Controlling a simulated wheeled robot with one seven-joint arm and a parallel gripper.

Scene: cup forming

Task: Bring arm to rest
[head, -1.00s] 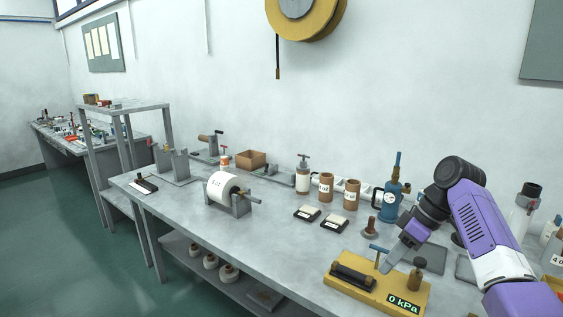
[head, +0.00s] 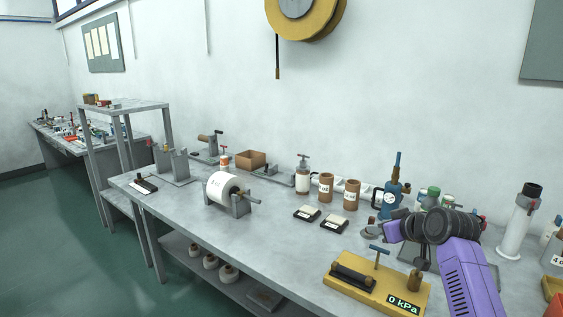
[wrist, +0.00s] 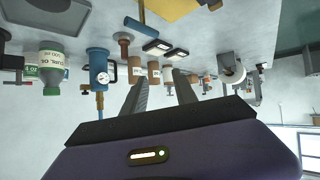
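My gripper (wrist: 160,84) shows in the wrist view with its two grey fingers apart and nothing held between them. The brown labelled cups (wrist: 153,72) appear behind the fingers, apart from them. In the head view my purple and black arm is folded at the right, above the bench (head: 285,255). Its hand points left, over the area behind the yellow press base (head: 345,293) and near the blue gauge pump (head: 390,200). The fingers are hard to make out in the head view. The yellow base has a dark roller, a blue T-handle and a "0 kPa" display.
A white roll on a stand (head: 222,188), two black-and-white pads (head: 333,224) and brown cups (head: 351,193) stand left of my arm. The bench's front middle is clear.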

